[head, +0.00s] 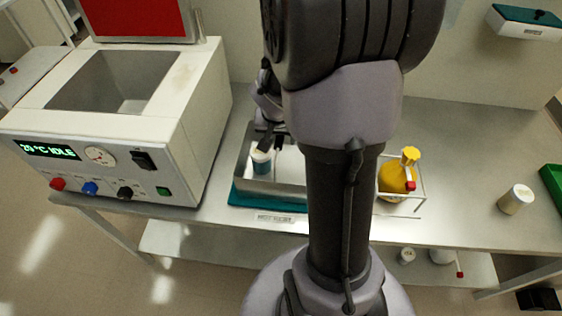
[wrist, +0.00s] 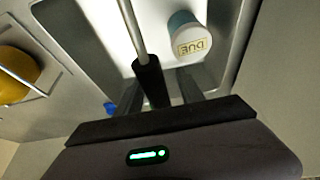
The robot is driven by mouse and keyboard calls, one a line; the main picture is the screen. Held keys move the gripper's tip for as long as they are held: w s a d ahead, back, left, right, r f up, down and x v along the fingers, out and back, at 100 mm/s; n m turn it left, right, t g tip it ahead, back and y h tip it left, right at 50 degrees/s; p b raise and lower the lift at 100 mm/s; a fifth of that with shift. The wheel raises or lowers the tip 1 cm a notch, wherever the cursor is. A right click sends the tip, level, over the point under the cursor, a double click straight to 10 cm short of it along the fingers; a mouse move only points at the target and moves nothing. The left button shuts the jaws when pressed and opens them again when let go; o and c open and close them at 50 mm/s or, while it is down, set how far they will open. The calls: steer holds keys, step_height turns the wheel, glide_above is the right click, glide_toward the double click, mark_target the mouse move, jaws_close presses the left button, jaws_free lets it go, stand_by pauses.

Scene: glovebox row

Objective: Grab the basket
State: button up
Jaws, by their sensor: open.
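The open steel basket (head: 290,188) sits on a teal mat on the bench, left of my arm, which hides part of it. In the wrist view a thin metal rod with a black grip (wrist: 148,72) reaches over the basket (wrist: 237,55). My gripper (wrist: 160,92) is open, its fingers on either side of the grip's lower end. I cannot tell if they touch it. In the head view my gripper (head: 272,138) is partly hidden.
A wire holder with a yellow bottle (head: 394,180) stands just right of my arm. A bath unit (head: 115,120) with a red lid and "IDLE" display stands at left. A cream jar (head: 516,199) and a green tray (head: 553,185) are at right, with clear bench between.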

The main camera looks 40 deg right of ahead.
jaws_close()
stand_by(1.5)
